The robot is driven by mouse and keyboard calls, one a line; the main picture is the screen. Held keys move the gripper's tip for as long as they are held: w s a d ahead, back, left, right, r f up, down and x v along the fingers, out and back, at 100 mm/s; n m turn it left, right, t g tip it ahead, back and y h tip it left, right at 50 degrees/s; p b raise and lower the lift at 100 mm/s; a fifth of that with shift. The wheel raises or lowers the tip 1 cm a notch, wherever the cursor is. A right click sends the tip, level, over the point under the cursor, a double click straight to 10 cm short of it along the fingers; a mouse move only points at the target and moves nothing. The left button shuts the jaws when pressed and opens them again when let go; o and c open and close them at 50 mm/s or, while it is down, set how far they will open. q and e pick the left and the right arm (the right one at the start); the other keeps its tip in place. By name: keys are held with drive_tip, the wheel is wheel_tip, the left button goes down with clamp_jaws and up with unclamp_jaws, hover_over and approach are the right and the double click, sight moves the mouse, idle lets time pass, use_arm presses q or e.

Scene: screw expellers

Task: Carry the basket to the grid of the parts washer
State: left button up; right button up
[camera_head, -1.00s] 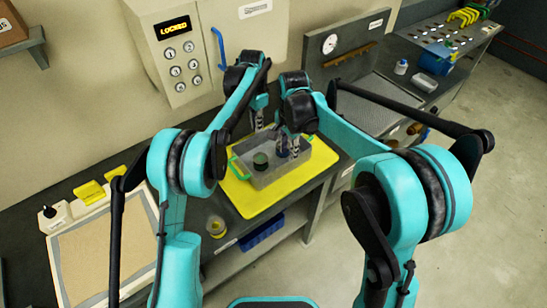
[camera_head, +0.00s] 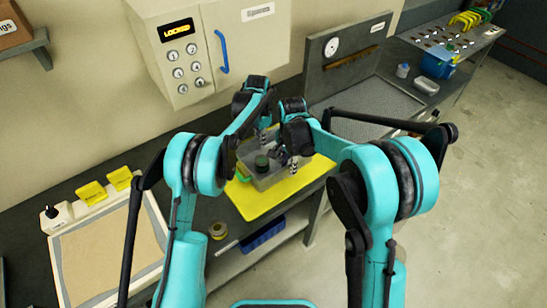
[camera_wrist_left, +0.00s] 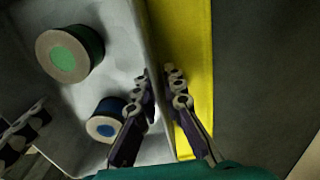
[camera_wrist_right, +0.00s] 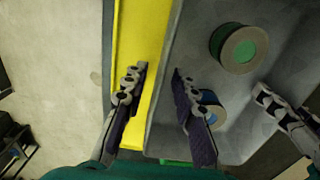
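The basket (camera_head: 287,178) is a grey open bin with a green handle (camera_head: 243,175) at its left end. It holds a round part with a green face (camera_wrist_left: 68,55) and one with a blue face (camera_wrist_left: 105,127). My left gripper (camera_wrist_left: 160,75) straddles the basket's far long wall, one finger inside and one outside; whether it pinches the wall is unclear. My right gripper (camera_wrist_right: 157,73) straddles the near long wall, its fingers apart with a visible gap. The parts washer's grid is probably the grey mesh surface (camera_head: 370,108) to the right.
The basket is over a yellow mat (camera_head: 255,205) on the dark bench. A locked keypad cabinet (camera_head: 180,60) hangs on the wall behind. A panel with a gauge (camera_head: 332,46) stands behind the mesh. A tray with a sandy surface (camera_head: 110,250) lies at the left.

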use_arm(q)
drive_tip(key=shift+f, duration=0.4)
use_arm(e)
drive_tip(key=shift+f, duration=0.45)
use_arm(q)
drive_tip(key=shift+c, duration=0.3)
use_arm(e)
drive_tip(key=shift+c, duration=0.3)
use_arm(q)
clamp_jaws()
use_arm(e)
clamp_jaws()
use_arm(q)
drive_tip(key=shift+r, duration=0.1)
use_arm(e)
drive_tip(key=shift+r, duration=0.15)
